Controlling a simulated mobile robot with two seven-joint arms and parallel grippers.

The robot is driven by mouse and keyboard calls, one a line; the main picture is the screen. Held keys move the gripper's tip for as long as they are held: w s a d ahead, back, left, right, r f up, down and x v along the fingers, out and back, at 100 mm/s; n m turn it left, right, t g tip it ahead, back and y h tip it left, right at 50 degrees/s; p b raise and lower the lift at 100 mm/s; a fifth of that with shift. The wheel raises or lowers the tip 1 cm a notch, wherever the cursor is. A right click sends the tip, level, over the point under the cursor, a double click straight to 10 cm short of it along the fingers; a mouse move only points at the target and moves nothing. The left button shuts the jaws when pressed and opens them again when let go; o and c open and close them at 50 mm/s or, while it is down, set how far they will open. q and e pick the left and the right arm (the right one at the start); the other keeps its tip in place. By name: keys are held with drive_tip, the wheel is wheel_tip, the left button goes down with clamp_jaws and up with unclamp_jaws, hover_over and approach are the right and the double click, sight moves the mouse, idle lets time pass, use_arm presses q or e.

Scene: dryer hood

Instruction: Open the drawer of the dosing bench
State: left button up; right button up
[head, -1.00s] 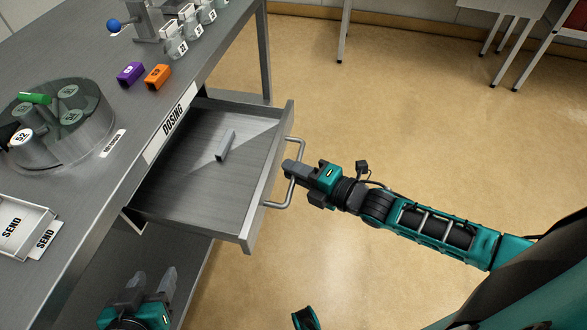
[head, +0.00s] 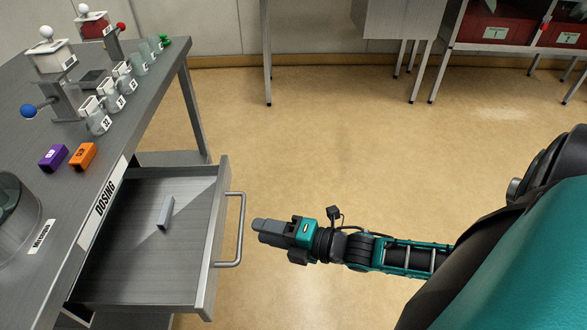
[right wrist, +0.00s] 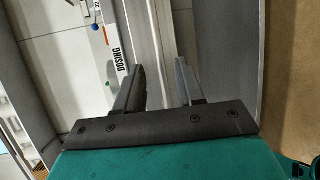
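The dosing bench drawer (head: 150,270) is pulled well out from under the grey bench top, beside the DOSING label (head: 106,200). A small grey block (head: 166,212) lies inside it. The drawer's bar handle (head: 242,225) is on its front face. My right gripper (head: 258,229) is just right of the handle, with its tips pointing at it and a small gap between in the head view. In the right wrist view its two fingers (right wrist: 158,85) stand apart with nothing seen held between them. My left gripper is out of view.
On the bench top are a purple block (head: 53,158), an orange block (head: 83,157), several labelled jars (head: 112,101) and a blue-knobbed lever (head: 29,111). Open floor (head: 330,140) lies right of the drawer. Red bins (head: 494,30) stand on a far rack.

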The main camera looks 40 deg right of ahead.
use_arm(q)
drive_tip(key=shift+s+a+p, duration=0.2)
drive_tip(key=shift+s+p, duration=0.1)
drive_tip(key=shift+p, duration=0.15)
use_arm(e)
drive_tip(key=v, duration=0.6)
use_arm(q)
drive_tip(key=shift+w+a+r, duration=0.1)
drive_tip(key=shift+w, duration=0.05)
use_arm(e)
drive_tip(key=shift+s, duration=0.1)
